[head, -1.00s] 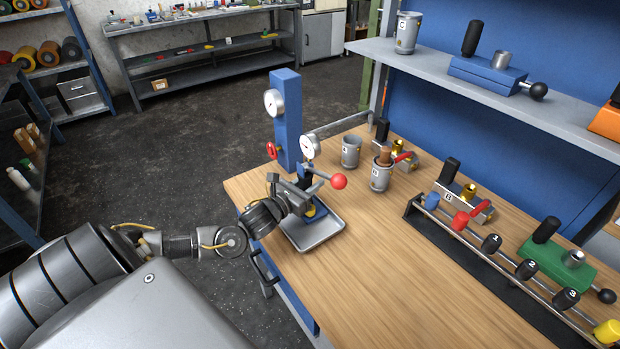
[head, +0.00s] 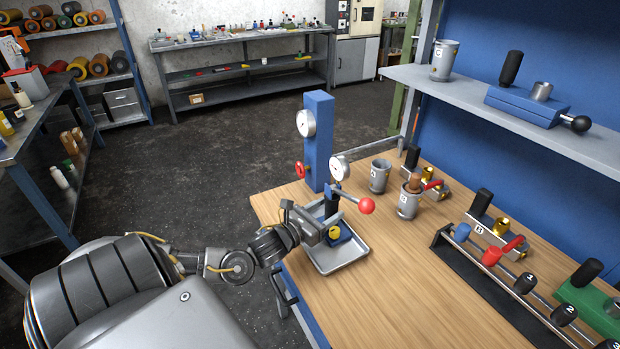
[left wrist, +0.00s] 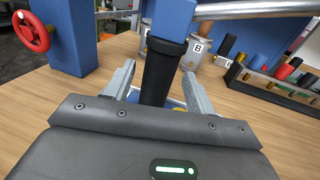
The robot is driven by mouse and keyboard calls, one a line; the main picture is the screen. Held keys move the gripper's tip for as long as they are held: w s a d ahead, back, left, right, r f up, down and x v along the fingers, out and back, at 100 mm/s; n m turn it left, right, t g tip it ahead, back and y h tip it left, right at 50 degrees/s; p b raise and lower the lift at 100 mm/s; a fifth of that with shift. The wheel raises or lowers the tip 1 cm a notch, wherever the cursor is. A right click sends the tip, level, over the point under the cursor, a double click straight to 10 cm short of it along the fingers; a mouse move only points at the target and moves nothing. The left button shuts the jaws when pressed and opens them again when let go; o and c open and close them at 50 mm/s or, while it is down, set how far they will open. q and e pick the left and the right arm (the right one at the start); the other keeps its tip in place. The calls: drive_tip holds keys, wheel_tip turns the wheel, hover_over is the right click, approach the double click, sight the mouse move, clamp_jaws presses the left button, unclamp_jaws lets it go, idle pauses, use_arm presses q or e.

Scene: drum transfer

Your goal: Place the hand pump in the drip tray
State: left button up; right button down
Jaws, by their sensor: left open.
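The hand pump (head: 332,205) stands upright in the drip tray (head: 352,265) at the table's near left corner. It has a blue and yellow base, a black column, a gauge and a lever with a red ball. My left gripper (head: 328,223) is beside the pump at column height, jaws open. In the left wrist view the pump's black column (left wrist: 160,75) stands between the two spread fingers (left wrist: 158,85), with gaps on both sides. The pump's base is mostly hidden there behind my gripper. My right gripper is not in view.
A blue post (head: 318,145) with a gauge and red handwheel stands just behind the tray. Grey cups (head: 380,177) and a valve block are to the right. A rack (head: 490,285) with coloured knobs lies farther right. The table's front middle is clear.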

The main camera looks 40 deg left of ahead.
use_arm(q)
drive_tip(key=s, duration=0.6)
drive_tip(key=shift+s+a+f, duration=0.1)
drive_tip(key=shift+s+a, duration=0.1)
drive_tip(key=shift+s+a+b, duration=0.1)
drive_tip(key=shift+s+b, duration=0.2)
drive_tip(key=shift+s, duration=0.45)
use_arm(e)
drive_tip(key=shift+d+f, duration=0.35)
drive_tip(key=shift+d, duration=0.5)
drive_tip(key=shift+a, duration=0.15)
